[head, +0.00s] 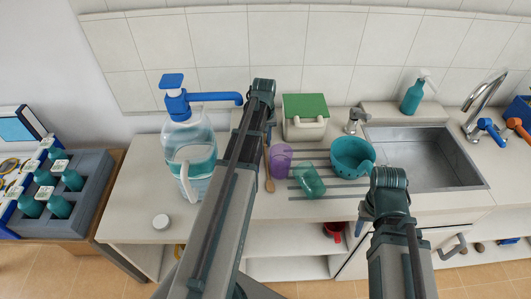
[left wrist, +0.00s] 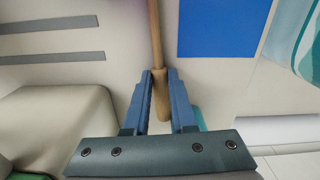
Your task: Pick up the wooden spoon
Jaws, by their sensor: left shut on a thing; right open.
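The wooden spoon (head: 268,172) lies or stands by the purple cup on the counter in the head view, its upper part partly hidden by my left arm. In the left wrist view, its handle (left wrist: 155,35) runs between the blue fingers of my left gripper (left wrist: 160,78), which is shut on the handle near its end. In the head view my left gripper's fingers are mostly hidden behind its own arm. My right gripper (head: 366,212) hangs low in front of the counter, right of the teal bowl, empty; its fingers are barely visible.
A purple cup (head: 280,160), a green cup lying tilted (head: 309,181) and a teal bowl (head: 352,156) crowd right of the spoon. A green-lidded box (head: 305,120) stands behind. A water jug with pump (head: 188,145) stands left. The sink (head: 421,160) is at right.

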